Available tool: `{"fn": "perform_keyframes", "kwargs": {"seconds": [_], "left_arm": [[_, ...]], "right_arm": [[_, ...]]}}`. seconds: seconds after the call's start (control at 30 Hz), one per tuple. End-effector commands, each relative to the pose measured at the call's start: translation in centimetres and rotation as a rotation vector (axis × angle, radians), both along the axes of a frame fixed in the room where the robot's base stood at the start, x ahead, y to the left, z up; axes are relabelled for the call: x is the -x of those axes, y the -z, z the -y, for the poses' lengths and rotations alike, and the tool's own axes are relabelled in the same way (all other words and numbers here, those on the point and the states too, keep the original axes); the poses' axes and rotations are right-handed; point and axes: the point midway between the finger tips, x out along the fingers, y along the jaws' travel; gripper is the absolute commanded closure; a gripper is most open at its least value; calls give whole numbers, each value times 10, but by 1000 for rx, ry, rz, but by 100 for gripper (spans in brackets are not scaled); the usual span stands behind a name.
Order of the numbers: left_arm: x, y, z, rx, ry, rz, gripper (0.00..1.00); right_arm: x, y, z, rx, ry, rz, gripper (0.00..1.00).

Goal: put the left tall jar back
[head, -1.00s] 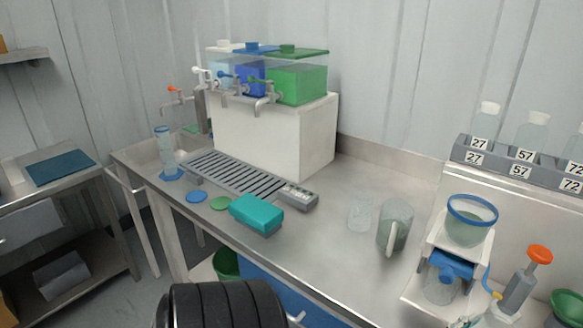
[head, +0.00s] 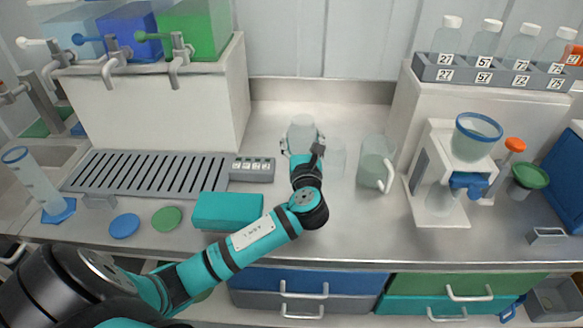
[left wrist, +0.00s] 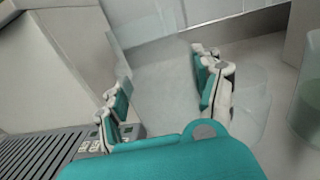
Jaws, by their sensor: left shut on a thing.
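My left gripper (head: 302,150) is shut on a clear tall jar (head: 302,130), reaching over the bench left of the other glassware. In the left wrist view the fingers (left wrist: 165,88) stand on both sides of the clear jar (left wrist: 160,80), which looks upright in the head view. I cannot tell whether its base touches the bench. A second clear jar (head: 335,158) stands just right of it, apart from the gripper; it shows faintly in the left wrist view (left wrist: 250,110). My right gripper is not in view.
A clear jug (head: 376,165) with a handle stands further right, near a white filter stand (head: 428,180). A slatted drain tray (head: 145,173), a control box (head: 251,170) and a teal block (head: 227,211) lie left. Bare bench lies behind and in front of the jars.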

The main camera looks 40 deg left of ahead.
Motion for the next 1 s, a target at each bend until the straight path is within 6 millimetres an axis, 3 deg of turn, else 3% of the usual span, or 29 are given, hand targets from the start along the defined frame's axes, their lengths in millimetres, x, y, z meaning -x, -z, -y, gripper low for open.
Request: {"fn": "perform_keyframes", "kwargs": {"seconds": [0.17, 0.4, 0.8, 1.0], "left_arm": [[-15, -11, -27, 17, -118, 10, 70], [-16, 30, -30, 17, -135, 6, 70], [-15, 79, -30, 18, -133, 9, 70], [-16, 86, -29, 19, -131, 13, 70]], "right_arm": [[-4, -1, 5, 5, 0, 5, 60], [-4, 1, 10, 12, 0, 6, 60], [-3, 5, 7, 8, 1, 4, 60], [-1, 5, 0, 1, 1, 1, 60]]}}
